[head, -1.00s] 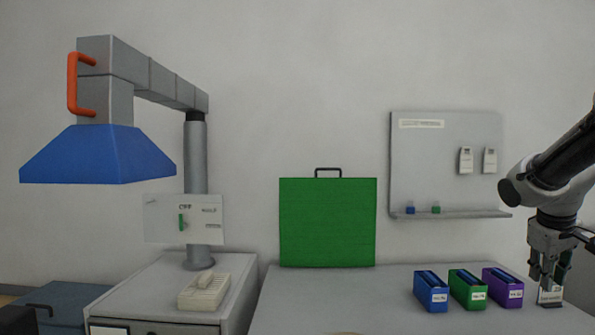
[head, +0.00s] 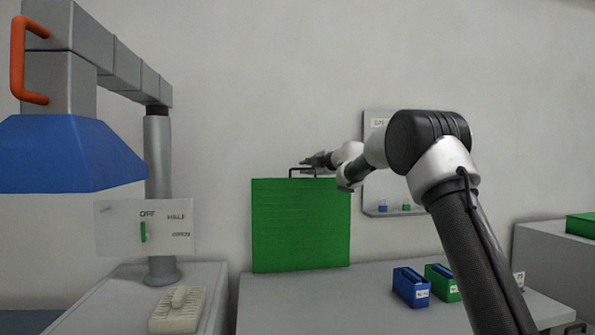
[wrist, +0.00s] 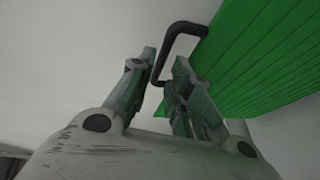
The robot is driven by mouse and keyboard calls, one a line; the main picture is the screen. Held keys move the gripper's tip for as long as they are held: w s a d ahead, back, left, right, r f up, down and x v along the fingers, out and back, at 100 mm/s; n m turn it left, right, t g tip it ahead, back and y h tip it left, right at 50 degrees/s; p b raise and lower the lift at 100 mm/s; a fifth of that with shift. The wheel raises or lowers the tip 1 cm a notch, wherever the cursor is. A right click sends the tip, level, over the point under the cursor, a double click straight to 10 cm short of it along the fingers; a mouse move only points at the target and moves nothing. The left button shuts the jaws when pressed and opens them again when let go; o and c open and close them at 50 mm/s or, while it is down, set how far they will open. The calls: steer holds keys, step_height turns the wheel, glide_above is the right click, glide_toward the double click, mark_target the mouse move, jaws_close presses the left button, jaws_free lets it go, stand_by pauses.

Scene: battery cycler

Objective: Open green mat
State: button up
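The green mat (head: 300,226) stands upright and folded flat against the wall at the back of the bench. Its dark handle (head: 302,170) sticks up from the top edge. My gripper (head: 306,162) is at the handle, reaching in from the right. In the wrist view, the two fingers of my gripper (wrist: 164,62) are apart, with the bent end of the handle (wrist: 183,29) showing in the gap between them. I cannot tell whether either finger touches it. The ribbed mat (wrist: 262,50) fills the upper right of that view.
A blue hood (head: 65,152) with an orange handle (head: 18,55) hangs at the left, above a switch panel (head: 172,228). Blue (head: 410,290) and green (head: 440,282) boxes stand on the bench (head: 330,305) at the right. The bench before the mat is clear.

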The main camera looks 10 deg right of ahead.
steer(key=x, duration=0.5)
steer(key=shift+d+f, duration=0.1)
steer(key=shift+d, duration=0.05)
steer(key=shift+c, duration=0.3)
jaws_close()
